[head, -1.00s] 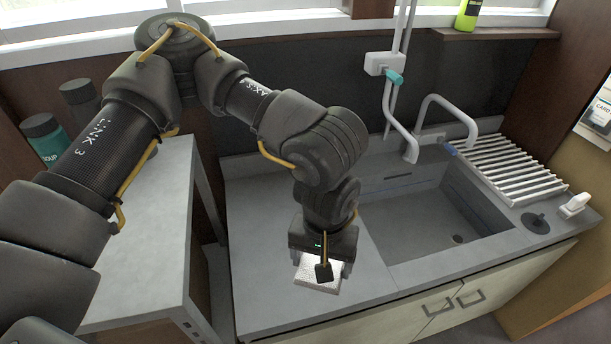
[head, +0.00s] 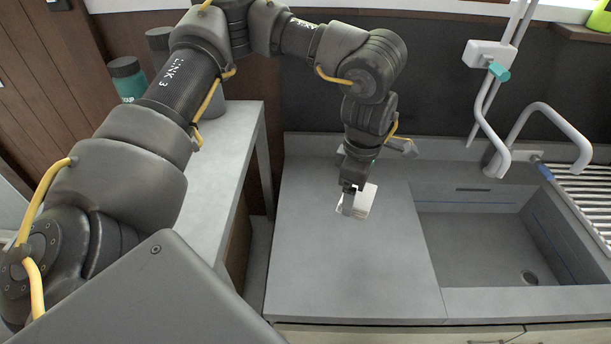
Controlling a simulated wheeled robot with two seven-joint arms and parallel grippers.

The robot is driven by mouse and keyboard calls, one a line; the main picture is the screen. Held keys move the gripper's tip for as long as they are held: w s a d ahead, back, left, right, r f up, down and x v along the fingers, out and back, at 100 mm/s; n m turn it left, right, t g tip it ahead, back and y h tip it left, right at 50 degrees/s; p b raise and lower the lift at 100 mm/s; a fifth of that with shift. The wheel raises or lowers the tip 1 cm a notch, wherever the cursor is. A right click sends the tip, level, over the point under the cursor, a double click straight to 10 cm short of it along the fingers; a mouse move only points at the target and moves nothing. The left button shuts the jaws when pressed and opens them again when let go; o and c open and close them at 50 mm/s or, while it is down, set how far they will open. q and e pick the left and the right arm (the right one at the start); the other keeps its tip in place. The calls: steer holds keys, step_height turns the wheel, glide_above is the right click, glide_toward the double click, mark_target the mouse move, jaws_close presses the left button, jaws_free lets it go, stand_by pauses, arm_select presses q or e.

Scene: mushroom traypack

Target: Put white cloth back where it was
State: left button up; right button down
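The white cloth (head: 366,202) is a small pale piece at the end of my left gripper (head: 352,205). The gripper points down over the bare counter, left of the sink, with its fingers closed around the cloth. The fingers partly hide the cloth, and I cannot tell whether its lower edge touches the counter. My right gripper is not in view.
The grey counter (head: 315,265) is clear around the cloth. The sink (head: 480,245) opens to the right, with a white faucet (head: 545,115) behind it and a drying rack (head: 590,200) beyond. A separate grey side table (head: 232,140) with teal-and-grey containers (head: 126,76) stands at left.

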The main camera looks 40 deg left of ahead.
arm_select(q)
steer(key=a+f+n+b, duration=0.2)
steer(key=a+n+b, duration=0.2)
steer(key=a+n, duration=1.5)
steer(key=w+a+f+n, duration=0.1)
steer(key=w+f, duration=0.2)
steer(key=w+a+f+n, duration=0.1)
steer(key=w+f, duration=0.2)
steer(key=w, duration=0.1)
steer(key=w+a+f+n, duration=0.1)
steer(key=w+f, duration=0.2)
steer(key=w, duration=0.1)
steer(key=shift+a, duration=0.35)
steer(key=shift+w+a+f, duration=0.1)
steer(key=shift+w+f, duration=0.15)
step_height(320, 180, down, 3)
steer(key=shift+w+a+p, duration=0.15)
steer(key=shift+p, duration=0.65)
steer(key=shift+f, duration=0.25)
steer(key=shift+f, duration=0.1)
